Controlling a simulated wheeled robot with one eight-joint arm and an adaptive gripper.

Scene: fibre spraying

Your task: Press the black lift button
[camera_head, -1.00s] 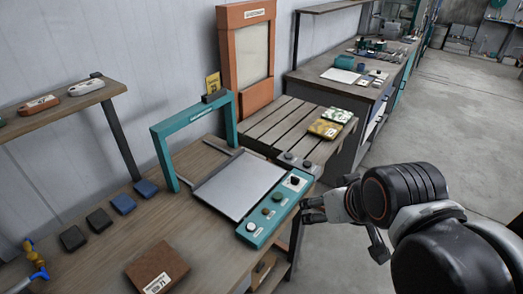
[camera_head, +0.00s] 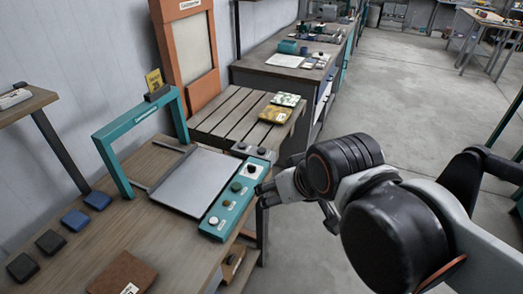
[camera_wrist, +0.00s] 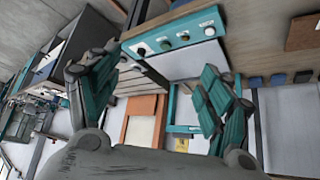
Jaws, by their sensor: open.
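The teal control panel (camera_head: 222,212) runs along the right edge of a flat grey plate on the wooden bench. A black button (camera_head: 251,169) on a white square sits at its far end; it also shows in the wrist view (camera_wrist: 141,52). The labels are too small to read. My gripper (camera_head: 261,195) is just right of the panel, open and empty. In the wrist view its teal-padded fingers (camera_wrist: 160,82) are spread wide, with the panel beyond them.
A grey box with two dark knobs (camera_head: 252,150) adjoins the panel's far end. Dark and blue blocks (camera_head: 74,220) and a brown block (camera_head: 122,274) lie on the bench. Open floor (camera_head: 400,90) lies right.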

